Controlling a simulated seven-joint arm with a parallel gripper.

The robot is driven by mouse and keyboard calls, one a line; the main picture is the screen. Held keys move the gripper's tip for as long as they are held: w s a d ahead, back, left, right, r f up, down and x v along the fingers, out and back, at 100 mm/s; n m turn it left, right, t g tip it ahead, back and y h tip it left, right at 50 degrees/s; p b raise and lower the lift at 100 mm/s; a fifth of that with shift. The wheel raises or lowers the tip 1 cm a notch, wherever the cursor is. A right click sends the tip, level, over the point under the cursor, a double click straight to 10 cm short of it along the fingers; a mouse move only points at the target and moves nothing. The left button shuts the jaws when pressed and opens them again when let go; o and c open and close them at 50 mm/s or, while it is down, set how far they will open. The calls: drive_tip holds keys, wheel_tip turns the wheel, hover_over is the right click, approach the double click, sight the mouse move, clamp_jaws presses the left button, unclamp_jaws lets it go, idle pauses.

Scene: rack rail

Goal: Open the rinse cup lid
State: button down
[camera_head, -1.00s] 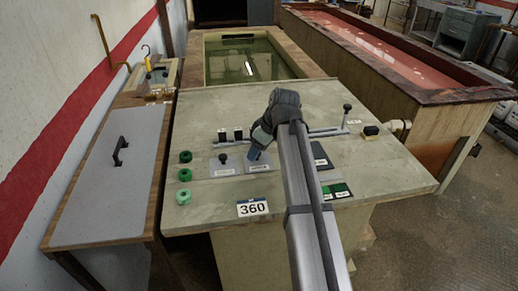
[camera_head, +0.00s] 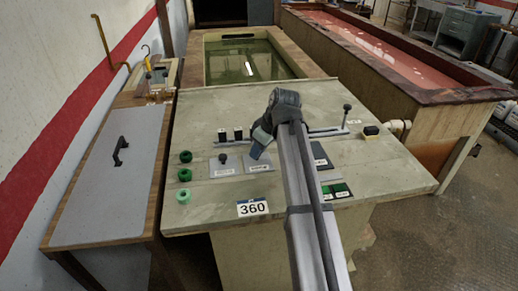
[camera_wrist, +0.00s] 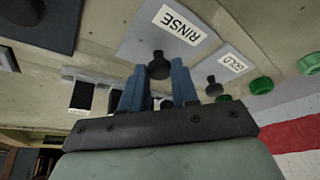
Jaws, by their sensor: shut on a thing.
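The rinse cup lid (camera_wrist: 138,42) is a light grey square plate with a white RINSE label and a black knob (camera_wrist: 159,66). In the head view the lid (camera_head: 259,168) is on the console top, partly behind my gripper. My gripper (camera_head: 257,151) comes down from above at its far side. In the wrist view its two blue fingers (camera_wrist: 158,84) stand on either side of the knob, shut on it. I cannot clearly tell whether the lid is raised. The cup under it is hidden.
The GOLD lid (camera_head: 225,165) with its black knob is just left. Green knobs (camera_head: 184,175) line the console's left edge. Two black switches (camera_head: 230,134) stand behind the lids. A lever (camera_head: 346,112) rises at right. A water tank (camera_head: 252,62) lies behind the console.

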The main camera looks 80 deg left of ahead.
drive_tip(key=d, duration=0.8)
drive_tip(key=shift+a, duration=0.15)
drive_tip(key=c, duration=0.8)
unclamp_jaws()
drive_tip(key=shift+c, duration=0.2)
drive_tip(key=v, duration=1.4)
drive_tip(key=shift+f, duration=0.1)
